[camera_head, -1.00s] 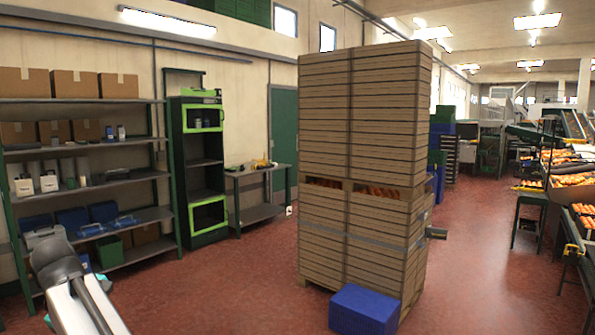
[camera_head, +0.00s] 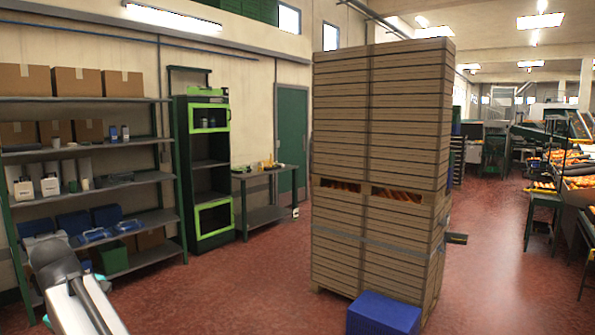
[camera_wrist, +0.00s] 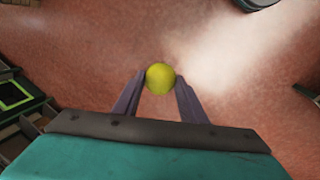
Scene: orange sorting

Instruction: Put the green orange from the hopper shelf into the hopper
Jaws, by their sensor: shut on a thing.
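The green orange (camera_wrist: 160,78), a yellow-green ball, is held between the two fingertips of my gripper (camera_wrist: 159,84) in the wrist view. The gripper is shut on it, and the red floor lies below. In the head view my arm shows at the lower left, but the gripper and the orange are not in that picture. I cannot make out the hopper or the hopper shelf for certain in either view.
A tall stack of wooden crates (camera_head: 380,130) stands ahead, with a blue crate (camera_head: 383,315) at its foot. Shelving (camera_head: 85,188), a green-black cabinet (camera_head: 207,165) and a small table (camera_head: 262,172) line the left wall. Open red floor (camera_head: 255,285) lies before the stack; machinery stands at right.

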